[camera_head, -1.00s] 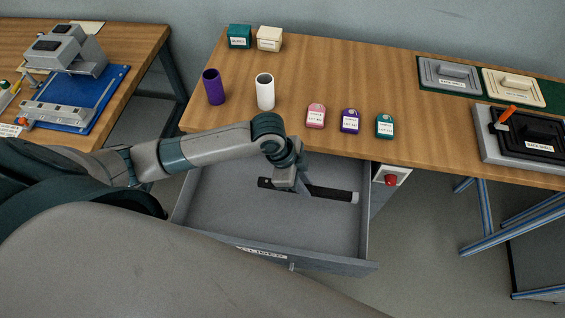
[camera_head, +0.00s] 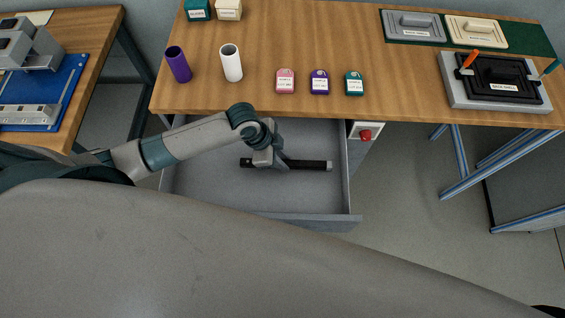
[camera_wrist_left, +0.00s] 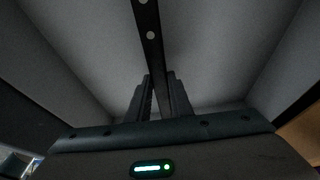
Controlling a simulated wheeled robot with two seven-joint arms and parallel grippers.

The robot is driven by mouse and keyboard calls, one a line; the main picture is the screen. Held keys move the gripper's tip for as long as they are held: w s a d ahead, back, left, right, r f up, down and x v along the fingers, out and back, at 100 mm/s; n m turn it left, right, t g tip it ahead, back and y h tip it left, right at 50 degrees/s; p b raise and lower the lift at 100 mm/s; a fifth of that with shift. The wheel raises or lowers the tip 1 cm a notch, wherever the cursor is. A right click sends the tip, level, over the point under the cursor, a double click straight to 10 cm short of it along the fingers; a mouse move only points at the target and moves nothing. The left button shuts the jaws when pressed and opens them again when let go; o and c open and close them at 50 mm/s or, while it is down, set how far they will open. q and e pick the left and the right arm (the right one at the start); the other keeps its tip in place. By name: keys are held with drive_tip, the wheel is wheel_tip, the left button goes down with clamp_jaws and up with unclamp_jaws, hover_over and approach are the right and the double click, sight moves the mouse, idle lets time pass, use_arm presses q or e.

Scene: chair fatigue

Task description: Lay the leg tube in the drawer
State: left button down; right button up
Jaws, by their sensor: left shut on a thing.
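The leg tube (camera_head: 308,165) is a dark bar with a grey right end. It lies roughly level, left to right, within the open grey drawer (camera_head: 205,188) in the head view. My left gripper (camera_head: 270,165) is shut on the tube left of its middle. In the left wrist view the tube (camera_wrist_left: 148,35) runs away between the two fingers (camera_wrist_left: 158,98), with pale round holes along it. I cannot tell whether the tube touches the drawer floor. My right gripper is not in view.
The wooden bench (camera_head: 260,50) lies behind the drawer. A purple cylinder (camera_head: 178,64), a white cylinder (camera_head: 231,63) and labelled tags (camera_head: 285,82) stand near its front edge. A red button (camera_head: 365,135) is right of the drawer.

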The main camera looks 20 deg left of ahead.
use_arm(q)
wheel_tip(320, 180, down, 2)
drive_tip(key=shift+f+p, duration=0.3)
drive_tip(key=shift+f, duration=0.2)
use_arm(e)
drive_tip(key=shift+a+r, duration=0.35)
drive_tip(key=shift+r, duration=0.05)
use_arm(q)
drive_tip(key=shift+f, duration=0.1)
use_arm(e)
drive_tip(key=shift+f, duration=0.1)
use_arm(q)
drive_tip(key=c, duration=1.6)
unclamp_jaws()
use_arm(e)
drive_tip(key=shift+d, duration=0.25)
